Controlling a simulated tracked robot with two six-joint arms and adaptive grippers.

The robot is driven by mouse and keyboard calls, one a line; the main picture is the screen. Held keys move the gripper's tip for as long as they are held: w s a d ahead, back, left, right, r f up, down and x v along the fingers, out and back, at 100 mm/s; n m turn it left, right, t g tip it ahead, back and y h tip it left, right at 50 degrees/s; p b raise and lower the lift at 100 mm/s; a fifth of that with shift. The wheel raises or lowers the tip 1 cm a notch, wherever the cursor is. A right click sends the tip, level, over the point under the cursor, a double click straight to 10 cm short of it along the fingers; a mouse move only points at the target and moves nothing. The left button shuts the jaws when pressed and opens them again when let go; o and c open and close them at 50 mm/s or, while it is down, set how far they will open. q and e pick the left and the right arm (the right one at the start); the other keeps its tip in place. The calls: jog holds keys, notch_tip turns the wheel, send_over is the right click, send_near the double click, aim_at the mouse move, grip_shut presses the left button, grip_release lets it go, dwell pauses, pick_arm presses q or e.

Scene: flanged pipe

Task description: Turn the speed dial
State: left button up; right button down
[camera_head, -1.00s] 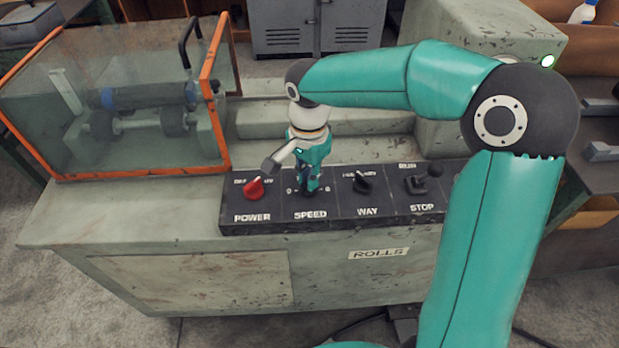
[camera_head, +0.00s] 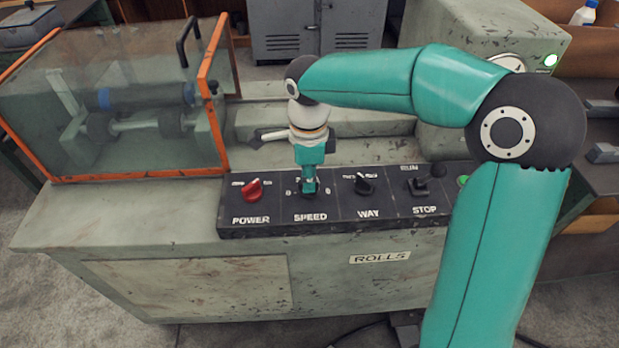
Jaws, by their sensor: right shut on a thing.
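The speed dial (camera_head: 308,194) sits on the black control panel above the label SPEED, between the red POWER knob and the black WAY knob. My right gripper (camera_head: 309,187) points straight down over it and is shut on the dial, hiding most of it. Only the edges of the dial's scale show beside the fingers. My left gripper is not in view.
A glass guard with an orange frame (camera_head: 214,120) covers rollers at the left. The front ledge of the machine is clear.

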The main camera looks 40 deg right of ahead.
jog(key=shift+m, duration=0.3)
jog(key=c, duration=1.2)
grip_release()
jog(key=shift+r, duration=0.15)
notch_tip(320, 180, up, 12)
jog(key=shift+f, duration=0.2)
